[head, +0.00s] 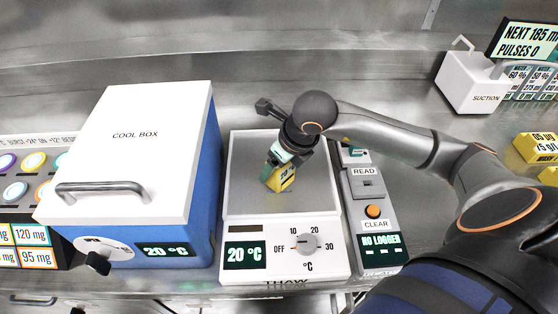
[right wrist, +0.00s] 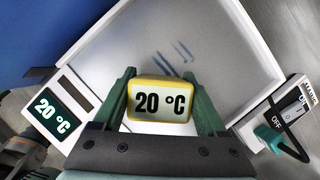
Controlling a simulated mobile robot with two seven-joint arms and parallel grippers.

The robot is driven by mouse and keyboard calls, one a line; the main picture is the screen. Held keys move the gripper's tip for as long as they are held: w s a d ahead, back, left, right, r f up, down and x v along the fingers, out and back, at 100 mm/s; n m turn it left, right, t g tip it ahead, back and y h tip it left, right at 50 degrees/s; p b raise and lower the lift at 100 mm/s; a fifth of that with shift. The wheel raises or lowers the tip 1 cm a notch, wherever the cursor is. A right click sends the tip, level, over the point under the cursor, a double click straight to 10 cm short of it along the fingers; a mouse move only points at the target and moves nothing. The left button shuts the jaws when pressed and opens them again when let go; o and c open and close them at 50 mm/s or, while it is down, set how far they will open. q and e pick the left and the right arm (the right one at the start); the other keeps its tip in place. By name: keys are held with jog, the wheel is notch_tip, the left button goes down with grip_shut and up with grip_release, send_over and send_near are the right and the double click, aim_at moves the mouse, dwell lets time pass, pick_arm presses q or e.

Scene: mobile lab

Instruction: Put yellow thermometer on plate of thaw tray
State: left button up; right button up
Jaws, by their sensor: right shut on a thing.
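The yellow thermometer (head: 281,179) has a display that reads 20 °C in the right wrist view (right wrist: 160,102). My right gripper (head: 276,168) reaches over the thaw tray from the right and is shut on the thermometer, with a green finger on each side of it. The thaw tray (head: 285,258) is white, with a dial and a 20 °C display on its front. Its grey plate (head: 246,172) lies beneath the thermometer; it also shows in the right wrist view (right wrist: 215,60). I cannot tell whether the thermometer touches the plate. My left gripper is not in view.
A blue and white cool box (head: 140,140) stands close to the left of the tray. A logger panel (head: 374,225) with READ and CLEAR controls stands close to the right. A white suction box (head: 475,85) and yellow blocks (head: 537,148) are farther right.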

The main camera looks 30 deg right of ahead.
jog(key=shift+a, duration=0.1)
jog(key=shift+f, duration=0.15)
jog(key=o, duration=1.3)
jog(key=shift+o, duration=0.2)
jog(key=shift+r, duration=0.25)
jog(key=v, duration=1.2)
jog(key=shift+s+p, duration=0.15)
jog(key=shift+p, duration=0.25)
